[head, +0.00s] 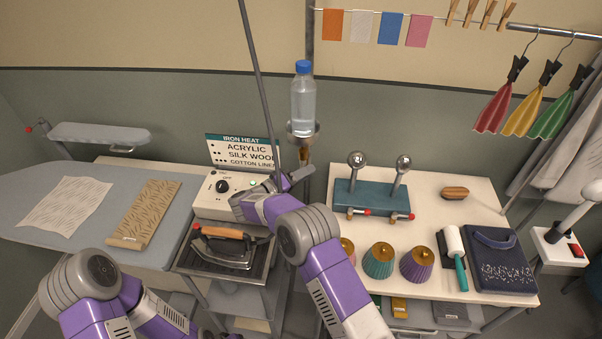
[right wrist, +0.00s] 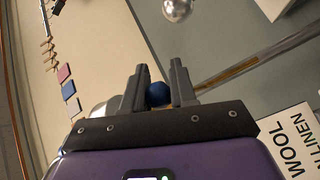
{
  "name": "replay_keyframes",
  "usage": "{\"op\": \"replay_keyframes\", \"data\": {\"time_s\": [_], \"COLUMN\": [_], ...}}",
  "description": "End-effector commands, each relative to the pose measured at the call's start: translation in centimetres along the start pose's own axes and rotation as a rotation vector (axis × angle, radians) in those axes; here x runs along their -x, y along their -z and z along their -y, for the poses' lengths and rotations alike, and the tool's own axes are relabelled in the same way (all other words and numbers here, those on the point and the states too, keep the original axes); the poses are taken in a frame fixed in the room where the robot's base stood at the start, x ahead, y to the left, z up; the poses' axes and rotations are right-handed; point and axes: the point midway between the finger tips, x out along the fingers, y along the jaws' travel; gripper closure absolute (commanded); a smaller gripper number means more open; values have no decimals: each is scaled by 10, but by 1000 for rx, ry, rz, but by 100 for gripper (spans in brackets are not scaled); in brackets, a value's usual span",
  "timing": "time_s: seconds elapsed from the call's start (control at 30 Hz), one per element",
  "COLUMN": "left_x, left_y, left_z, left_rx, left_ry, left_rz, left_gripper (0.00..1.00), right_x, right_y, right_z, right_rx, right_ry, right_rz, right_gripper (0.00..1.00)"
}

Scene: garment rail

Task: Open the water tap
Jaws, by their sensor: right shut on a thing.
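A clear water bottle (head: 303,105) with a blue cap stands upright in a round holder on the pole behind the bench. Brass-coloured tap parts (head: 305,156) show just below the holder. My right gripper (head: 301,174) is at these parts, its fingers partly hidden by my own wrist. In the right wrist view, a round blue piece (right wrist: 158,94) sits between the fingers (right wrist: 158,88), which are closed on it. It looks like the tap's knob; how far it is turned cannot be told.
The iron-heat sign (head: 240,151) and control box (head: 222,190) stand left of my right gripper; an iron (head: 222,250) rests below them. A teal lever block (head: 372,199) is to the right. A slanting thin rod (head: 257,75) passes close to the bottle.

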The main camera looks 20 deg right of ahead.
Motion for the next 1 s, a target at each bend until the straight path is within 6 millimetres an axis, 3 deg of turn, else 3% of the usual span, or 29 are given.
{"op": "replay_keyframes", "data": {"time_s": [0.17, 0.2, 0.33, 0.67, 1.0], "left_x": [0, 0, 0, 0, -5], "left_y": [0, 0, 0, 0, 0], "left_z": [0, 0, 0, 0, 2], "left_rx": [0, 0, 0, 0, 0], "left_ry": [0, 0, 0, 0, 0], "left_rz": [0, 0, 0, 0, 0], "left_gripper": [57, 57, 57, 57, 57], "right_x": [-2, -2, -1, 3, 54], "right_y": [4, 4, 3, 2, 2], "right_z": [-5, -5, -4, -2, -1], "right_rx": [-13, -13, -11, -5, -6], "right_ry": [-11, -11, -9, -3, -3], "right_rz": [-2, -2, -3, -2, -4], "right_gripper": [100, 70, 51, 50, 50]}}
